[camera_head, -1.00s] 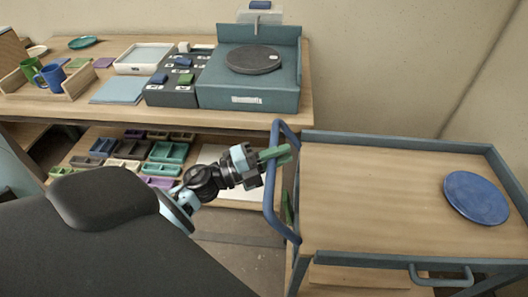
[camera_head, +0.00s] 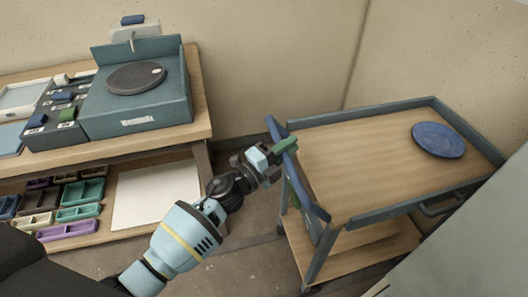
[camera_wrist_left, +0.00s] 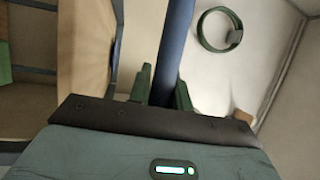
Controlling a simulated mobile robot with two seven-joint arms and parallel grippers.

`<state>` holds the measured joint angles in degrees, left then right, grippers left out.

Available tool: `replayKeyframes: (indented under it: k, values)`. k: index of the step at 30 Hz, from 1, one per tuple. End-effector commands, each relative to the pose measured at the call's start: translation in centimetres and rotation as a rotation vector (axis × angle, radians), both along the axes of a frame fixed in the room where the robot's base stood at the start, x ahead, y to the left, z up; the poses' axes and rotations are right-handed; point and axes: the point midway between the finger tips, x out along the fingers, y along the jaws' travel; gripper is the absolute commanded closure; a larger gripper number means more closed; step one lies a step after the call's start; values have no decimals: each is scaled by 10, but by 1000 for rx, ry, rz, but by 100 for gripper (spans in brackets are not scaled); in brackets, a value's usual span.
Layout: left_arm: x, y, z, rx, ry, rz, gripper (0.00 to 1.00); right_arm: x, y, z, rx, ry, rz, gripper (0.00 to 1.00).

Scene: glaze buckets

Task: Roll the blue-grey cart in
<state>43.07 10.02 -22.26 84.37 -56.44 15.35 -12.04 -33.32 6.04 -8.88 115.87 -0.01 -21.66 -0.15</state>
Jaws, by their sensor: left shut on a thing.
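The blue-grey cart (camera_head: 352,217) stands at the right in the head view, with a wooden top and a raised blue-grey rim. Its blue push handle (camera_head: 300,180) is at the cart's left end. My left gripper (camera_head: 277,150) is shut on this handle near its far end, with green fingers on either side of the bar. In the left wrist view the blue bar (camera_wrist_left: 176,45) runs between the two fingers (camera_wrist_left: 162,88). My right gripper is not in view.
A blue plate (camera_head: 438,140) lies on the cart top. A wooden workbench (camera_head: 199,110) at the left carries a teal wheel unit (camera_head: 135,100) with a dark disc. Several coloured trays (camera_head: 82,192) sit on its lower shelf. Bare floor (camera_head: 245,225) lies between bench and cart.

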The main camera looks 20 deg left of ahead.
Motion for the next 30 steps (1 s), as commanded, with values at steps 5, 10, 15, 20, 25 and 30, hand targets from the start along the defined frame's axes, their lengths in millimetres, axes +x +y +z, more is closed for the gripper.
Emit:
replayKeyframes:
  k: [5, 10, 15, 20, 25, 30]
  values:
    - [17, -29, 0, -2, -1, -3, 100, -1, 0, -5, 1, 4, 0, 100]
    - [27, -45, 0, -2, -1, -2, 100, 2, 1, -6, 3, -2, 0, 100]
    - [31, -51, 0, -3, -1, -1, 100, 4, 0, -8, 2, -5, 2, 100]
    - [32, -53, 1, -2, -1, 0, 100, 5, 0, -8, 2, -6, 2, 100]
    - [32, -53, 2, -3, -2, 0, 100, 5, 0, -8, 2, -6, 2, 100]
    - [32, -53, 2, -3, -2, 0, 66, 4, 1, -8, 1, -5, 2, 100]
